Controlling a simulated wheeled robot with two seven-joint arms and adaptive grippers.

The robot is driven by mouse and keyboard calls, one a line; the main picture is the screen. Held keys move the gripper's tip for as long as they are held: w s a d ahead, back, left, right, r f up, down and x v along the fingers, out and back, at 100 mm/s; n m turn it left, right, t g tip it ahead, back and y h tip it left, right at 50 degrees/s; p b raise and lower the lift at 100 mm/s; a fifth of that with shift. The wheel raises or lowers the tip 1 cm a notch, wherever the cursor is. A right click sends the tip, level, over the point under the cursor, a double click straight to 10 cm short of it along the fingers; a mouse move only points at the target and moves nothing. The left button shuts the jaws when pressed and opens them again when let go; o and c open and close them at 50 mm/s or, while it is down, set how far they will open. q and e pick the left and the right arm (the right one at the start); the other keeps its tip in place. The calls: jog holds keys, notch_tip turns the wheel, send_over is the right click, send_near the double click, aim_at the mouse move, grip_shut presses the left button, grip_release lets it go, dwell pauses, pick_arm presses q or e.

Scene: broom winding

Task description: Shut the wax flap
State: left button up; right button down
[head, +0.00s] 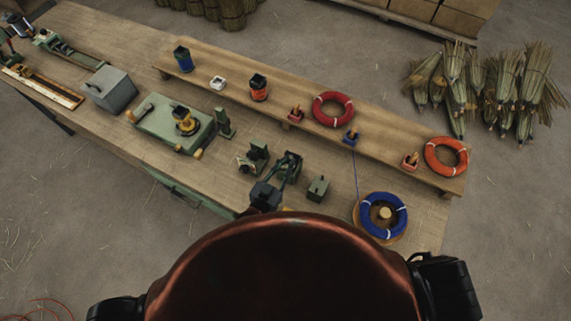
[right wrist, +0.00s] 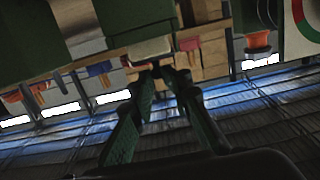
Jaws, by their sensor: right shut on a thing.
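My right gripper (head: 289,160) is dark and reaches over the bench just left of a small green box (head: 318,188). A small green device (head: 256,156) with an upright plate and red and pale bits stands close to its left. In the right wrist view the fingertips (right wrist: 162,72) are together, just below a pale block (right wrist: 150,50) under a green surface. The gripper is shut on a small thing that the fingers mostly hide. I cannot tell for sure which part is the wax flap. My left gripper is not in view.
A green machine (head: 160,124) and a grey box (head: 110,91) stand to the left on the bench. A raised shelf (head: 385,134) with a red ring (head: 333,109) and an orange ring (head: 446,157) runs behind. A blue ring (head: 383,215) lies on the right.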

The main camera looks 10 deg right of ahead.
jog(key=shift+w+d+f, duration=0.1)
jog(key=shift+d+f, duration=0.1)
jog(key=shift+d, duration=0.15)
jog(key=c, duration=2.2)
grip_release()
jog(key=o, duration=0.3)
jog(key=shift+w+d+f, duration=0.1)
jog(key=shift+w, duration=0.05)
jog(key=shift+a+r, duration=0.2)
jog(key=shift+a, duration=0.05)
